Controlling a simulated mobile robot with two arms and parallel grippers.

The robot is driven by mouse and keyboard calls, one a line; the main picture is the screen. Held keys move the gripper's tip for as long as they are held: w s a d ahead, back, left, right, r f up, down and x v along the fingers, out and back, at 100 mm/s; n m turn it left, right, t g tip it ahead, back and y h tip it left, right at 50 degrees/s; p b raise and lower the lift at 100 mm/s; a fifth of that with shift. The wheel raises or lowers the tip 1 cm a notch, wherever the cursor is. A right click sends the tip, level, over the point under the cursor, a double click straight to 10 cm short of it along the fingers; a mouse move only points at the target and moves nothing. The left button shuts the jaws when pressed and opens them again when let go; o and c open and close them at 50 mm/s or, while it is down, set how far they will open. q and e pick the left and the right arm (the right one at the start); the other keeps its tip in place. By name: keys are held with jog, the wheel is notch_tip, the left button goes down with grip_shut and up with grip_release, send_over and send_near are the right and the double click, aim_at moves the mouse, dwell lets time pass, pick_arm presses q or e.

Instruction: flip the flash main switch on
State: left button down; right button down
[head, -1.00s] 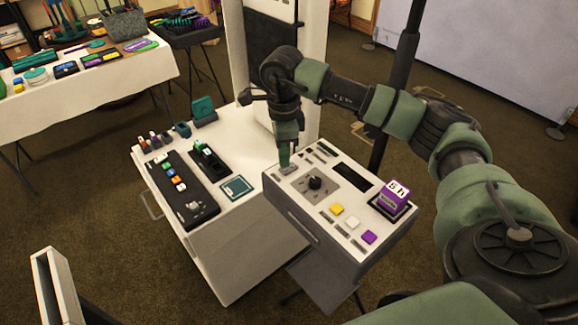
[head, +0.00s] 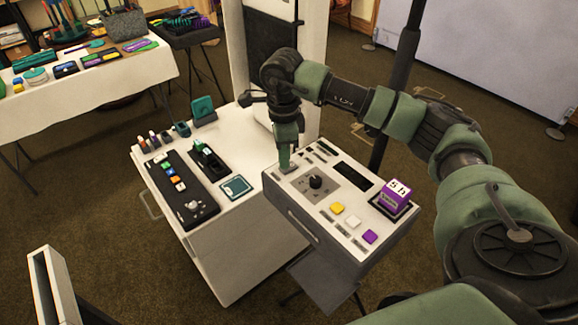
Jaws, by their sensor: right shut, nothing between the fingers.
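A grey control box (head: 318,240) with a pale top stands right of centre. Its top carries a black knob (head: 316,182) on a grey plate, a dark slot, several small labels, and yellow, white and purple buttons. My right gripper (head: 285,166) is shut and empty, pointing down at the box's far left corner. Its fingertips are at or just above a small grey fitting there, which may be the flash main switch. The fingers partly cover it, so its position and any contact cannot be told.
A purple-and-white cube (head: 396,194) sits on the box's right end. A white cabinet (head: 236,258) to the left holds a black button panel (head: 190,208), a dark tray and a teal pad (head: 236,188). A dark pole (head: 396,85) stands behind my right arm.

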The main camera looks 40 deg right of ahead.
jog(key=shift+f+b, duration=0.3)
jog(key=shift+f, duration=0.2)
jog(key=shift+r+p, duration=2.1)
jog(key=shift+r, duration=1.45)
